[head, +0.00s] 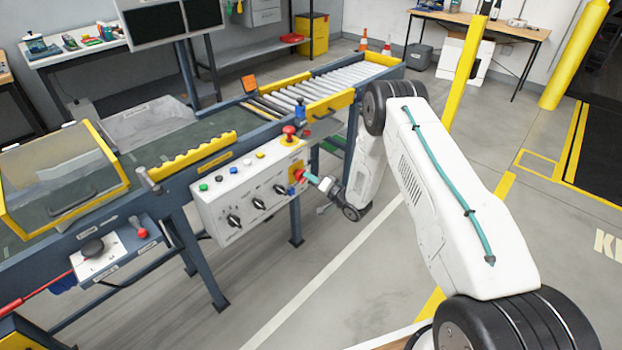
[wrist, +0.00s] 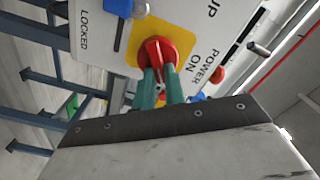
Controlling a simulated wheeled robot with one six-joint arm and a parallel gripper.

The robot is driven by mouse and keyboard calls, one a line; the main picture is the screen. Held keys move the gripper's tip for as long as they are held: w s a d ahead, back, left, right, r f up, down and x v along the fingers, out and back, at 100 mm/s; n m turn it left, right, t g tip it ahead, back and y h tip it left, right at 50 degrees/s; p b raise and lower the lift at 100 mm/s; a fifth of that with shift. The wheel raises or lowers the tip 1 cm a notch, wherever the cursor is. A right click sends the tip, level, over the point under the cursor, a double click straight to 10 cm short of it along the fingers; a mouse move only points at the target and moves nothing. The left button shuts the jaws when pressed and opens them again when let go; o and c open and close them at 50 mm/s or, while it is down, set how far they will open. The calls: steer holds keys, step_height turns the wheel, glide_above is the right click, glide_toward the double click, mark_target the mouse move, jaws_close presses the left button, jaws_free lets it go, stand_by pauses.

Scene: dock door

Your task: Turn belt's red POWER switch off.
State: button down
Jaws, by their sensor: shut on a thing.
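The belt's control box (head: 222,205) is a white panel on the side of the conveyor. Its red POWER switch (wrist: 156,48) sits on a yellow plate (wrist: 181,46) and shows at the box's right end in the head view (head: 298,175). In the wrist view the words POWER and ON stand beside the plate. My gripper (wrist: 161,74) has two green fingers shut on the red switch's handle, one on each side. The fingertips partly cover the handle. In the head view my gripper (head: 311,178) reaches the switch from the right.
Black knobs (head: 258,204) and small coloured buttons line the box. A red mushroom button (head: 289,131) stands on a yellow base above the switch. A blue-topped part (head: 300,109) is close behind it. The floor right of the conveyor is open, with a yellow post (head: 466,75) beyond.

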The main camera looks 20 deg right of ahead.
steer(key=m, duration=0.6)
steer(key=shift+d+f+m, duration=0.1)
steer(key=shift+f+m, duration=0.25)
steer(key=shift+m, duration=0.05)
stand_by(0.4)
steer(key=c, duration=1.5)
jaws_free()
steer(key=shift+o, duration=0.2)
steer(key=v, duration=0.7)
steer(key=shift+s+d, duration=0.2)
steer(key=shift+s, duration=0.1)
